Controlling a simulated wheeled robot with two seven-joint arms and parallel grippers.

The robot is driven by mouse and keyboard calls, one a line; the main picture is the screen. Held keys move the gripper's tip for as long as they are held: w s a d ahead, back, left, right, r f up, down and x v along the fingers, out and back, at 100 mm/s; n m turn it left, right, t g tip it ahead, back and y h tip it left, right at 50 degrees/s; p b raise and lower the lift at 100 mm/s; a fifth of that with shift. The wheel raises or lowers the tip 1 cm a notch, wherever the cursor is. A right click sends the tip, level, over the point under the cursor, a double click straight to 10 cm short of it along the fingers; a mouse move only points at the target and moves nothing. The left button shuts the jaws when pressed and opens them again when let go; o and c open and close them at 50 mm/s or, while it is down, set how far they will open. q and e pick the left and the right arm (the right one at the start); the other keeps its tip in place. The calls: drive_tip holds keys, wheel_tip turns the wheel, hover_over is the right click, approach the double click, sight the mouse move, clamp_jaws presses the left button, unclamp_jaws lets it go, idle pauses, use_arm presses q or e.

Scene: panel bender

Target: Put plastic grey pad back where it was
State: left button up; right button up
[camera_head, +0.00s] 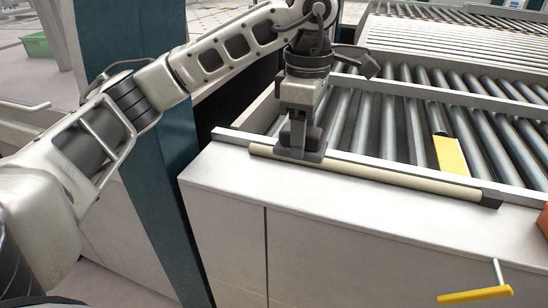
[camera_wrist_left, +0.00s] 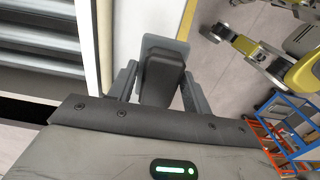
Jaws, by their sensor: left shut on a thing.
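My left gripper (camera_head: 300,133) points down over the near ledge of the roller table, by the left end of a long beige bar. It is shut on the grey pad (camera_wrist_left: 163,75), a dark grey block with a paler flat plate at its far end, seen between the two fingers in the left wrist view. In the head view the grey pad (camera_head: 301,154) shows low at the fingertips, in front of the bar. I cannot tell whether it touches the bar or ledge. My right gripper is not in view.
The beige bar (camera_head: 380,180) runs along the front ledge to a dark end piece (camera_head: 490,199). Rollers (camera_head: 385,125) lie behind it, with a yellow strip (camera_head: 451,156) among them. A yellow-handled lever (camera_head: 474,295) is at lower right. A teal column (camera_head: 165,150) stands at left.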

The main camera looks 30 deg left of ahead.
use_arm(q)
hover_over(273, 174)
drive_tip(key=d, duration=0.1)
drive_tip(key=f, duration=0.6)
drive_tip(key=shift+s+f+b, duration=0.1)
drive_tip(key=shift+s+b, duration=0.1)
drive_tip(key=shift+b, duration=0.15)
drive_tip(key=shift+w+a+f, duration=0.15)
drive_tip(key=shift+a+f, duration=0.2)
drive_tip(key=shift+f, duration=0.1)
drive_tip(key=f+p, duration=0.1)
drive_tip(key=f, duration=0.2)
drive_tip(key=shift+a+f, duration=0.1)
drive_tip(key=shift+a, duration=0.1)
drive_tip(key=shift+w+f, duration=0.1)
drive_tip(key=shift+f, duration=0.35)
drive_tip(key=o, duration=0.9)
drive_tip(key=shift+r, duration=0.1)
drive_tip(key=shift+o, duration=0.2)
